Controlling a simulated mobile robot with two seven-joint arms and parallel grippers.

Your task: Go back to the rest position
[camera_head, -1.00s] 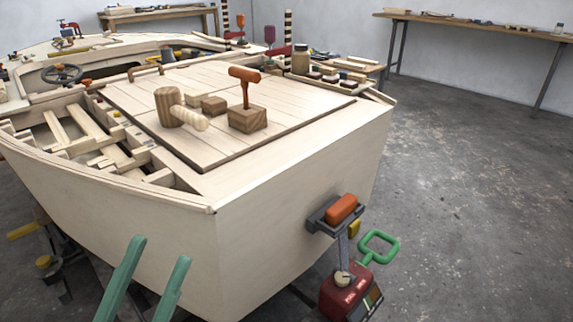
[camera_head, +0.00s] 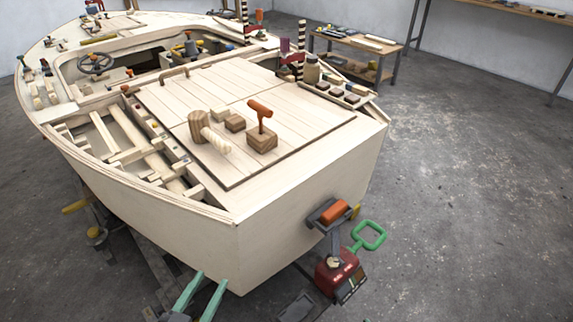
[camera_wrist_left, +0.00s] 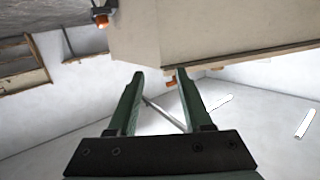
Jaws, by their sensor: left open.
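My left gripper (camera_head: 203,290) has two green fingers and shows at the bottom of the head view, in front of the boat's near hull face. The fingers are apart with nothing between them. In the left wrist view the gripper (camera_wrist_left: 160,85) is also open and empty, with the pale hull panel (camera_wrist_left: 200,35) beyond its fingertips. Whether a fingertip touches the hull I cannot tell. My right gripper is not in view.
The plywood boat (camera_head: 300,225) fills the middle. A red outboard motor (camera_head: 338,272) hangs at the stern. Bare floor (camera_head: 460,200) lies to the right. A low workbench (camera_head: 355,48) stands behind.

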